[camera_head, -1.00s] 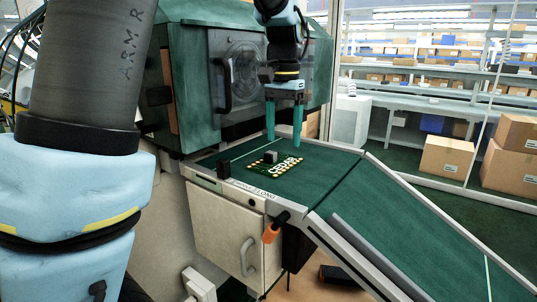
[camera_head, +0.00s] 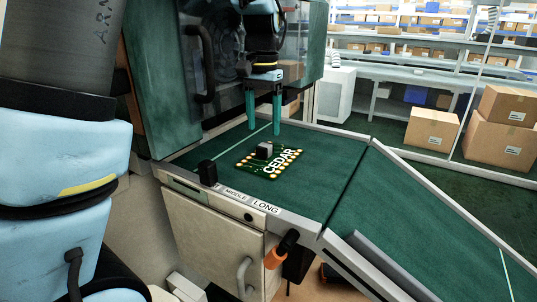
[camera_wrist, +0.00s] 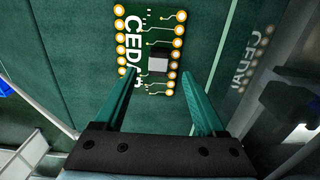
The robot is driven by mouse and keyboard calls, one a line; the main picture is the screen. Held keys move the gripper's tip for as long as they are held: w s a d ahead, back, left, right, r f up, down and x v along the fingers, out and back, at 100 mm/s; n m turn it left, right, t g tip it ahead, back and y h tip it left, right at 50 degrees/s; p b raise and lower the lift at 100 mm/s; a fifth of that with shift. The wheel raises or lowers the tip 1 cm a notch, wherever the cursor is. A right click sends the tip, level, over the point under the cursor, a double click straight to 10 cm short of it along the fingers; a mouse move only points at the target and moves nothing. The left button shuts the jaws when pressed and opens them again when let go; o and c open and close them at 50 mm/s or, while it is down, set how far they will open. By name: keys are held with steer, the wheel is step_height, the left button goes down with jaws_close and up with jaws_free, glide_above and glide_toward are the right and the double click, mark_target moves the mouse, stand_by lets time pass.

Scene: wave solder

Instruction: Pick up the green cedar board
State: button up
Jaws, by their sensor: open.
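The green cedar board (camera_head: 270,164) lies flat on the green top of the machine's bench. It has gold pads along two edges, white CEDAR lettering and a small grey block (camera_head: 264,150) on it. My gripper (camera_head: 263,124) is open and empty, its two teal fingers pointing down behind the board, their tips apart from it in the head view. In the wrist view the board (camera_wrist: 150,40) shows beyond the gripper (camera_wrist: 160,75), with the grey block roughly between the lines of the fingers.
A small black block (camera_head: 207,172) stands at the bench's front left edge, by labels reading MIDDLE and LONG. A green sloping belt (camera_head: 420,215) runs down to the right. The machine's glazed housing (camera_head: 225,65) rises close behind my gripper. Cardboard boxes (camera_head: 432,132) sit farther back.

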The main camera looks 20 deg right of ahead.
mark_target(265, 145)
steer(key=shift+d+f+p, duration=0.15)
steer(key=shift+f+p, duration=0.6)
steer(key=shift+f, duration=2)
steer(key=shift+c, duration=0.3)
jaws_close()
